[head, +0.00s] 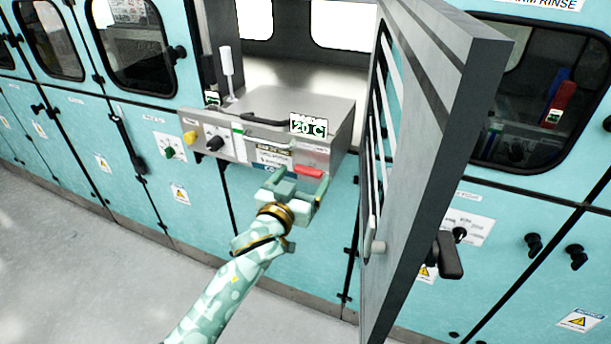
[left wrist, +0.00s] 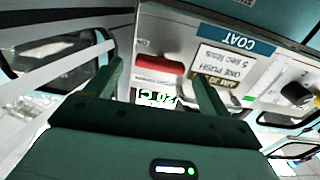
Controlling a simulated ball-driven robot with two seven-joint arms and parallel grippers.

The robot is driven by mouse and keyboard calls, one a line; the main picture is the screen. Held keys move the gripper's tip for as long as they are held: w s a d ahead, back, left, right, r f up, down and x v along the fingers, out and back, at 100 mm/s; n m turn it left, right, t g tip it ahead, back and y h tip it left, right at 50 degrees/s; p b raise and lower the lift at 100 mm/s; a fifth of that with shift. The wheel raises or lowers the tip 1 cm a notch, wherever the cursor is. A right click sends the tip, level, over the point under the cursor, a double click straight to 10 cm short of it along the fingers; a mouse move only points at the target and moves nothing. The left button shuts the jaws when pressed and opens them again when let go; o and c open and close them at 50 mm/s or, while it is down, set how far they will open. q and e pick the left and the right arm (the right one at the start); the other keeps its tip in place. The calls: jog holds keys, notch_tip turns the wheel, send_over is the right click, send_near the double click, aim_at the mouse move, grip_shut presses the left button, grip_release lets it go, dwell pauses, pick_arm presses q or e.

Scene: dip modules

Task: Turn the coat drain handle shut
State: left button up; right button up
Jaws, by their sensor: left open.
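The coat drain handle is a red lever (head: 309,172) low on the right of the front of the grey coat module (head: 285,110). It lies roughly level, and it also shows in the left wrist view as a red handle (left wrist: 160,64). My left gripper (head: 298,183) is open just below and in front of it. In the left wrist view the fingers (left wrist: 157,75) stand either side of the handle's line, with no clear contact. The blue COAT label (left wrist: 240,42) appears upside down there. My right gripper is not in view.
A grey door (head: 440,130) stands open just right of the module, with a dark latch (head: 448,258). A yellow knob (head: 189,137) and a black knob (head: 214,143) are on the panel's left. A 20 C display (head: 309,127) sits above the handle. The floor at left is clear.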

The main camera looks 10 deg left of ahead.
aim_at(308, 171)
pick_arm(q)
jog(key=shift+w+d, duration=0.25)
jog(key=shift+w, duration=0.9)
jog(key=shift+c, duration=0.3)
jog(key=c, duration=0.9)
